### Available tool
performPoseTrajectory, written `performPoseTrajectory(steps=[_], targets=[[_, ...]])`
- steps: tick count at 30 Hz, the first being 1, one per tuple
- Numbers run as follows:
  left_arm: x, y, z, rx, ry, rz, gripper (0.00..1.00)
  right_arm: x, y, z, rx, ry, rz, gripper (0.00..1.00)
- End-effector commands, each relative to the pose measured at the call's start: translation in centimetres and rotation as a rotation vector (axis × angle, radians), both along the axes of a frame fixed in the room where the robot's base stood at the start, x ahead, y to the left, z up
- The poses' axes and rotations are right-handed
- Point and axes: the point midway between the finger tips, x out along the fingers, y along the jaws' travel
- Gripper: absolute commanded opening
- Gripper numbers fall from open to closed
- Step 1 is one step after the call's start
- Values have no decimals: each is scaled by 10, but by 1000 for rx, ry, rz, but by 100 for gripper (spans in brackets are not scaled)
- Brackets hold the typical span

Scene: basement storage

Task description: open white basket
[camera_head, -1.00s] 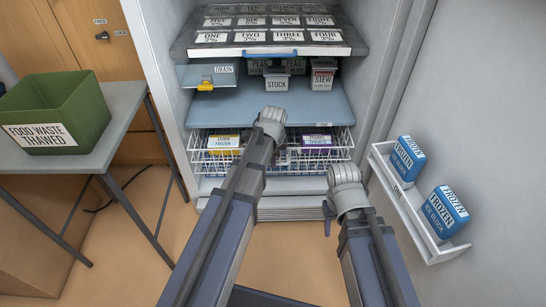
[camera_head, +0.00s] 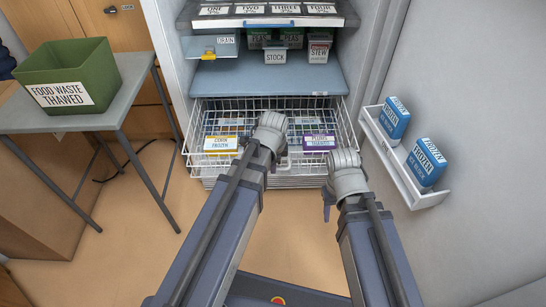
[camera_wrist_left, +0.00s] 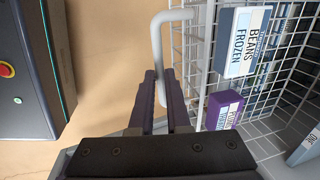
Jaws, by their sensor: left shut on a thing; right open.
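The white wire basket (camera_head: 196,166) is slid partly out of the fridge below the blue shelf. It also shows on the right of the left wrist view (camera_wrist_left: 212,50). My left gripper (camera_head: 272,160) is shut on the basket's pale front handle (camera_wrist_left: 157,35); its dark fingers (camera_wrist_left: 165,100) close around the handle bar. In the head view my left wrist hides this grip. My right gripper (camera_head: 328,203) is open and empty, low in front of the basket's right side.
The basket holds a yellow-edged box (camera_head: 220,144), a purple box (camera_head: 319,142) and a blue beans box (camera_wrist_left: 245,42). The fridge door shelf (camera_head: 398,160) with two blue ice blocks stands at right. A table (camera_head: 75,118) with a green bin (camera_head: 72,80) is at left.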

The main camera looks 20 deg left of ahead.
Motion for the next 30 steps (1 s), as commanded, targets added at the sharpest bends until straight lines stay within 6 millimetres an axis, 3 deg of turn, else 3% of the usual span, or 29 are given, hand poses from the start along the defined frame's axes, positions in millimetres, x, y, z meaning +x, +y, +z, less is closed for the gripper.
performPoseTrajectory(steps=[10, 11, 19, 30], targets=[[-2, -1, 0, -1, 0, 0, 0, 0, 0, 0, 0, 0, 0, 50], [-2, -1, 0, -1, 0, 0, 16, 0, 0, 0, 0, 0, 0, 50], [-2, -1, 0, 0, 0, 0, 45, 0, 0, 0, 0, 0, 0, 50], [-2, -1, 4, 0, 0, 0, 45, 0, 0, 4, 0, 0, 0, 50]])
